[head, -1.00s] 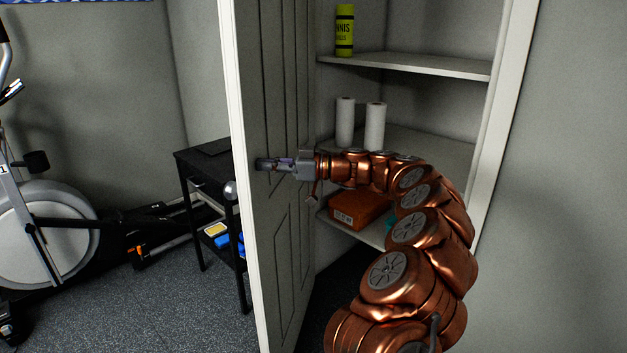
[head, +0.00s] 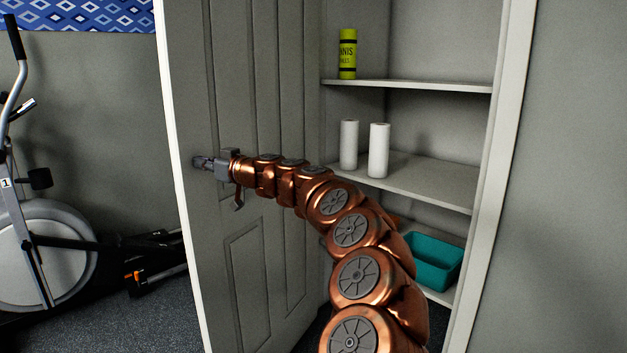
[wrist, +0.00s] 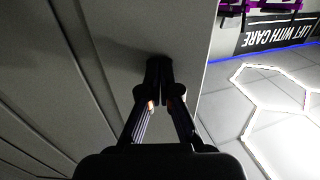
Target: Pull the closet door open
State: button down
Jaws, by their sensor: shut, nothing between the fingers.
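The grey panelled closet door (head: 275,130) stands open, swung out to the left, with its inner face toward me and a white free edge at left. My gripper (head: 197,162) is at the door's inner face near that free edge. In the wrist view the gripper (wrist: 159,75) has its fingers together with nothing between them, and the tips are at or very close to the door surface (wrist: 150,28). I cannot tell whether they touch. No door knob shows in the head view now. The closet's shelves are exposed.
An exercise machine (head: 50,240) stands left of the door. In the wrist view, open tiled floor (wrist: 245,100) lies beyond the door's edge.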

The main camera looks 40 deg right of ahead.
jog(key=shift+m+t+h, duration=0.3)
jog(key=shift+m+h, duration=0.3)
jog(key=shift+h, duration=0.3)
jog(key=shift+a+b+x, duration=0.2)
jog(key=shift+b+x, duration=0.15)
jog(key=shift+x, duration=0.95)
jog(key=shift+a+b+x, duration=0.2)
jog(key=shift+b+x, duration=0.1)
jog(key=shift+x, duration=0.95)
jog(key=shift+a+b+x, duration=0.2)
jog(key=shift+b+x, duration=0.15)
jog(key=shift+x, duration=0.95)
jog(key=shift+s, duration=0.15)
